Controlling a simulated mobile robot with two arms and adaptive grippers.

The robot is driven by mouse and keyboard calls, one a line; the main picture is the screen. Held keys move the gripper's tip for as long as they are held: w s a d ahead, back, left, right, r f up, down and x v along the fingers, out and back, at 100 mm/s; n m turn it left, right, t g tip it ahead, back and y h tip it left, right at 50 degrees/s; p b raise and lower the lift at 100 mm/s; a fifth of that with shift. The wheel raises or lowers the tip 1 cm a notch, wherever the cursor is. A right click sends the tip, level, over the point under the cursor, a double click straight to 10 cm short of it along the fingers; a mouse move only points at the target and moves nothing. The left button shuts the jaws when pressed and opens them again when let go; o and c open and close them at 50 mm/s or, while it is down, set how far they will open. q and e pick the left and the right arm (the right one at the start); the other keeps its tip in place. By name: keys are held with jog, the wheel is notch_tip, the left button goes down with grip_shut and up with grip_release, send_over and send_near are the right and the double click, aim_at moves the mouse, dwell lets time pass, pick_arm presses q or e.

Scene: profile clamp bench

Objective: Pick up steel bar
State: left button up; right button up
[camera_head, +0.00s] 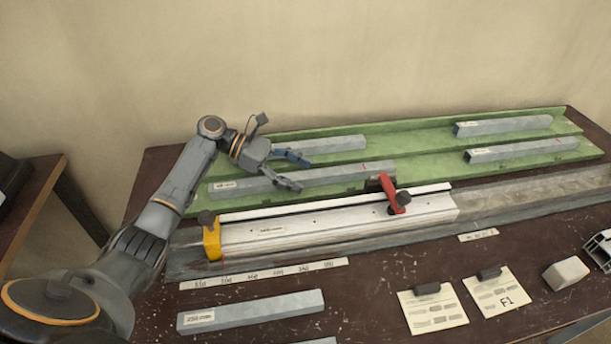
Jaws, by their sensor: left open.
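Several grey steel bars are in view. Two lie at the left of the green tray (420,150): a rear bar (340,144) and a front bar (345,173). Two more lie at its right, an upper bar (505,126) and a lower bar (522,149). Another labelled bar (255,311) lies on the bench in front. My left gripper (304,175) is open, its fingers pointing right over the left part of the tray. It hides part of the front left bar and the near end of the rear one. I cannot tell its height above them. My right gripper is not in view.
A pale profile clamp (340,225) with a yellow end stop (211,240) and red lever (392,194) lies before the tray. A scale strip (265,273), two cards (433,310) (497,292), a pale block (566,273) and a profile piece (601,249) lie nearer.

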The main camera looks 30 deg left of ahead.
pick_arm(q)
jog(key=shift+w+d+f, duration=0.1)
jog(key=shift+d, duration=0.15)
grip_shut()
dwell(0.4)
